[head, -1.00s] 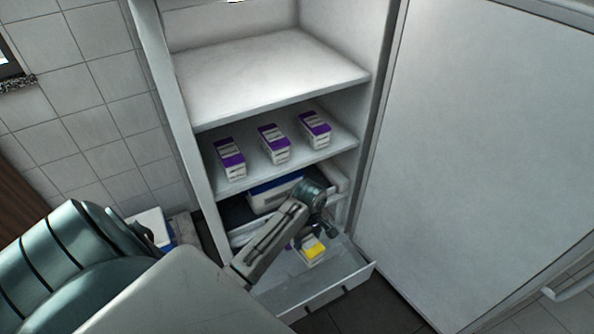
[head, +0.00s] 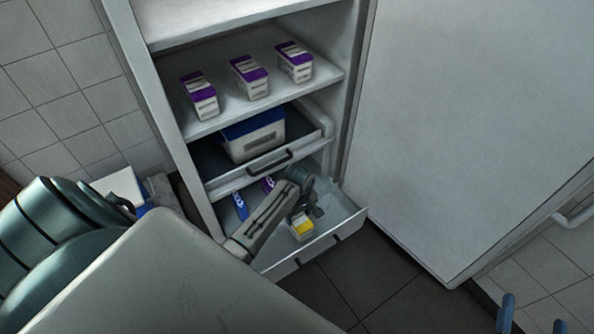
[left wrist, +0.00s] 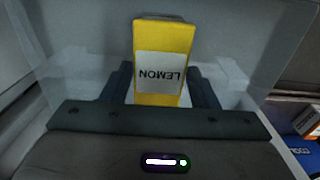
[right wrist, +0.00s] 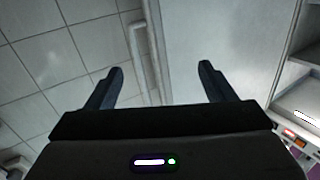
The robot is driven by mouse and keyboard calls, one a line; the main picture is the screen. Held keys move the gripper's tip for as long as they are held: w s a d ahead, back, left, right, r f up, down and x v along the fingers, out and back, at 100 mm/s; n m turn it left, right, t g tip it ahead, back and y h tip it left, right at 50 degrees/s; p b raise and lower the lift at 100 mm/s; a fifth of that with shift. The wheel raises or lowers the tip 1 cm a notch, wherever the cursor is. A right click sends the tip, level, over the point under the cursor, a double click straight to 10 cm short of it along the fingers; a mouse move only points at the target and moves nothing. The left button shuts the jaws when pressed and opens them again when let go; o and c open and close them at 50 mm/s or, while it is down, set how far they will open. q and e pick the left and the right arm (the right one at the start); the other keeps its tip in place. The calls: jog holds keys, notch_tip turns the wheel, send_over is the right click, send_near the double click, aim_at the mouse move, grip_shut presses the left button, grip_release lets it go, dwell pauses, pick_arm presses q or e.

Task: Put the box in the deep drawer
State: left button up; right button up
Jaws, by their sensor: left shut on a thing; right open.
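The box is yellow and white with a LEMON label (left wrist: 160,70). In the head view the box (head: 302,228) shows below my left gripper (head: 303,211), which is shut on it. The box is within the outline of the open lower, deep drawer (head: 318,246). I cannot tell whether it touches the drawer floor. My left forearm covers part of the drawer. My right gripper (right wrist: 162,78) is open and empty in the right wrist view, facing a pale panel and tiles, away from the drawer.
A shallower drawer above holds a white tub with a blue lid (head: 252,137). Several purple-topped boxes (head: 250,80) stand on the shelf above. Blue (head: 240,206) and purple (head: 268,184) packages lie at the deep drawer's back. A big white door (head: 450,130) stands right.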

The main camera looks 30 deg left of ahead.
aim_at(299, 218)
pick_arm(q)
notch_tip(299, 218, down, 2)
jog(key=shift+f, duration=0.1)
notch_tip(299, 218, down, 3)
jog(key=shift+b, duration=0.85)
jog(key=shift+f, duration=0.1)
pick_arm(e)
notch_tip(299, 218, up, 11)
jog(key=n+t, duration=0.1)
jog(key=t, duration=0.5)
jog(key=shift+d+f+t+y, duration=0.2)
jog(key=shift+t+y, duration=0.1)
jog(key=shift+t, duration=0.1)
jog(key=shift+w, duration=0.1)
pick_arm(q)
jog(key=o, duration=1.5)
jog(key=shift+f, duration=0.15)
jog(key=shift+o, duration=0.2)
pick_arm(e)
jog(key=shift+f, duration=0.1)
